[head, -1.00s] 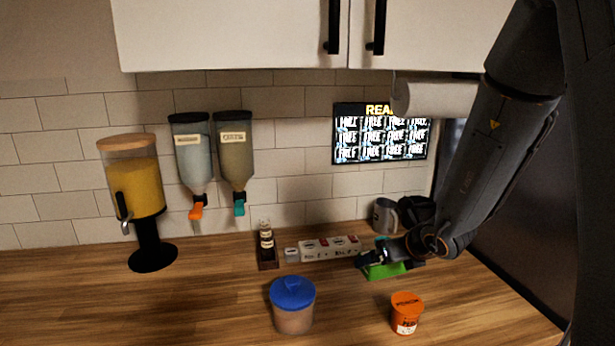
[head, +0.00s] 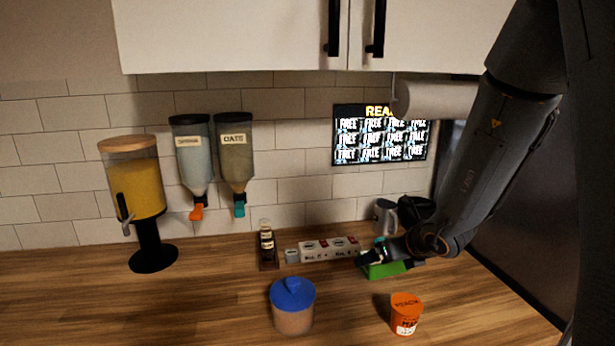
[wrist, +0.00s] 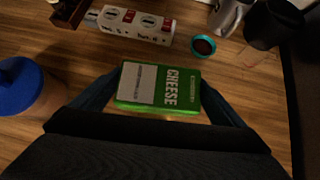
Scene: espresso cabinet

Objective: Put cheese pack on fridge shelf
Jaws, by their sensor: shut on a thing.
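The cheese pack (wrist: 158,86) is a green box with a pale panel and the word CHEESE. In the wrist view it sits between the fingers of my gripper (wrist: 160,98), which is shut on it. In the head view the green pack (head: 384,270) shows at the right of the wooden counter, partly covered by my gripper (head: 378,258). I cannot tell whether the pack touches the counter. No fridge shelf can be made out; a dark tall surface (head: 515,215) stands at the right.
An orange tub (head: 405,312) and a blue-lidded container (head: 293,308) stand in front on the counter. A white block with dials (head: 330,248), a small bottle rack (head: 268,248) and a metal pitcher (wrist: 228,15) stand behind. The left front counter is clear.

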